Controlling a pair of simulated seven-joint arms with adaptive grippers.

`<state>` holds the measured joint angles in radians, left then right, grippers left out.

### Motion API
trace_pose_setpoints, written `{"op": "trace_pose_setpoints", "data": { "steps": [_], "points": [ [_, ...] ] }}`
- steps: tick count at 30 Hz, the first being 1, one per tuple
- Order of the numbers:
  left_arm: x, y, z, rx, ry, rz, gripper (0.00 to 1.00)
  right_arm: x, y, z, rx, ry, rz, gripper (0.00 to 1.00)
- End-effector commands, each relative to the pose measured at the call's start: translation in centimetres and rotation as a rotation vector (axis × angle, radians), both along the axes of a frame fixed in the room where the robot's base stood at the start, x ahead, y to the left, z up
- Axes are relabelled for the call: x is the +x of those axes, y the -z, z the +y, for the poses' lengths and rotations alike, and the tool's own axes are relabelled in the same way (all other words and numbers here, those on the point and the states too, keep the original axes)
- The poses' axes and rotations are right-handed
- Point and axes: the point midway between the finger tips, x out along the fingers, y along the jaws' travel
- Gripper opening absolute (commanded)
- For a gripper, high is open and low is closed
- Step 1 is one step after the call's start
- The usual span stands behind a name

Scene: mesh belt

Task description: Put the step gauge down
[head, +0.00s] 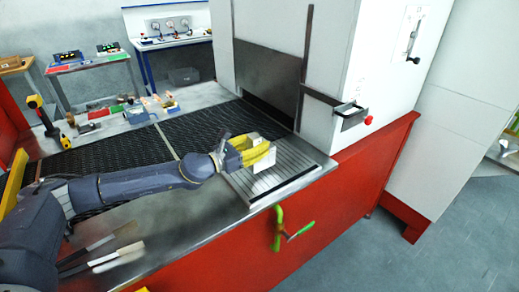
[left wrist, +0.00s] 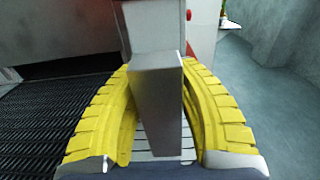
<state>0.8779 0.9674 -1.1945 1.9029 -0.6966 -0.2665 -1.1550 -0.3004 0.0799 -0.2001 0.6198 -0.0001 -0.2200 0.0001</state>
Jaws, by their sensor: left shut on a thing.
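The step gauge (head: 266,164) is a pale grey metal block with a stepped outline. My left gripper (head: 258,154) has its yellow ribbed fingers shut on it, over the ribbed metal plate (head: 285,183) at the near right end of the belt. In the left wrist view the gauge (left wrist: 157,92) stands between the two curved fingers, with plate slats showing below. I cannot tell whether its underside touches the plate.
The dark mesh belt (head: 115,150) runs left of the plate. A white machine (head: 335,60) with a dark opening stands behind it. A green handle (head: 281,228) juts from the red front. Long-handled tools (head: 117,257) lie near my left arm. A yellow-black hand tool (head: 46,120) stands at left.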

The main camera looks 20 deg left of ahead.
Motion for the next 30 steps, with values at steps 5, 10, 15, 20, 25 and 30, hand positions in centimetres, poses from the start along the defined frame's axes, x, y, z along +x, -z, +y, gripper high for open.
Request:
{"op": "trace_pose_setpoints", "data": {
  "steps": [5, 10, 15, 20, 25, 30],
  "points": [
    [0.0, 1.3, 0.0, 0.000, -0.002, -0.002, 0.00, 0.0, 0.0, 0.0, 0.000, 0.000, 0.000, 0.44],
    [0.0, 1.8, 0.1, 0.000, -0.002, -0.003, 0.00, 0.0, 0.0, 0.0, 0.000, 0.000, 0.000, 0.44],
    [0.0, 1.8, 0.1, 0.000, -0.002, -0.003, 0.00, 0.0, 0.0, 0.0, 0.000, 0.000, 0.000, 0.44],
    [0.0, 1.9, 0.1, 0.000, -0.002, -0.003, 0.00, 0.0, 0.0, 0.0, 0.000, 0.000, 0.000, 0.44],
    [0.0, 2.3, 0.0, 0.001, -0.002, -0.001, 0.38, 0.0, 0.0, 0.0, 0.000, 0.000, -0.001, 0.44],
    [0.0, 2.3, 0.0, 0.001, -0.001, -0.001, 0.55, 0.0, 0.0, 0.0, 0.000, 0.000, -0.001, 0.44]
  ]
}}
